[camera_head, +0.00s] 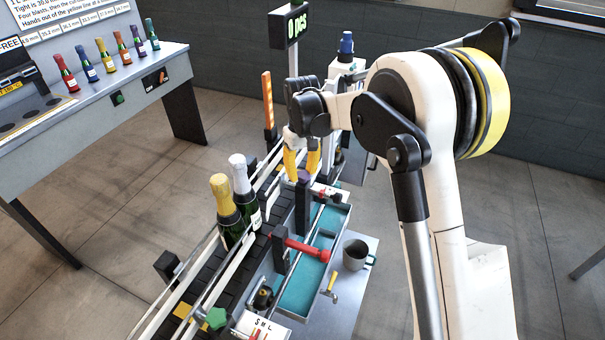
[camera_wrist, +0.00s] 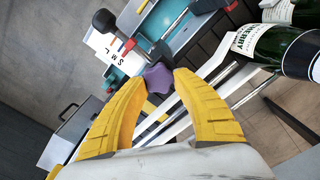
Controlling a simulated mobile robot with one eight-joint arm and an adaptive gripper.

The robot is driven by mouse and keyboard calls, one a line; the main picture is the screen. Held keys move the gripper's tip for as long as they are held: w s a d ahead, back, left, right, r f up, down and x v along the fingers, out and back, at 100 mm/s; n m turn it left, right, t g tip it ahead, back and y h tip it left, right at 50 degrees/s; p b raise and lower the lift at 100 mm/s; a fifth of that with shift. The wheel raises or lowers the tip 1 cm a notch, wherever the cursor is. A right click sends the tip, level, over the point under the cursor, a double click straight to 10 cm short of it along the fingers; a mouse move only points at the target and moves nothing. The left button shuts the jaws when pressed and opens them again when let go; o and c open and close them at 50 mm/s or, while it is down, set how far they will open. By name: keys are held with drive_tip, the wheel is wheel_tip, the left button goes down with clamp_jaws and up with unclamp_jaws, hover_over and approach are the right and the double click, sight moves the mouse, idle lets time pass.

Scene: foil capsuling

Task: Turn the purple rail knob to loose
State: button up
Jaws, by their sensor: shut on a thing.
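The purple rail knob (camera_wrist: 158,79) sits between my yellow fingertips in the wrist view. My gripper (camera_wrist: 157,73) is shut on it, with one finger on each side. In the head view my gripper (camera_head: 303,170) points down over the conveyor's side rail, and the dark purple top of the knob (camera_head: 304,176) shows between and just below the fingers. The knob's far side and base are partly hidden. No mark telling loose from tight is readable on it.
Two foil-topped bottles, one gold (camera_head: 222,196) and one white (camera_head: 241,180), stand on the conveyor (camera_head: 190,296). A red-handled lever (camera_head: 309,248), a teal tray (camera_head: 296,293), a grey mug (camera_head: 355,255) and a green knob (camera_head: 217,318) are nearby. A bench with small bottles stands left.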

sight(301, 175)
drive_tip(key=n, duration=0.7)
drive_tip(key=shift+s+a+b, duration=0.15)
drive_tip(key=shift+s+b, duration=0.05)
drive_tip(key=shift+b, duration=0.2)
drive_tip(key=n, duration=0.7)
drive_tip(key=shift+s, duration=0.15)
drive_tip(key=shift+b, duration=0.3)
drive_tip(key=o, duration=1.2)
wheel_tip(301, 175, up, 12)
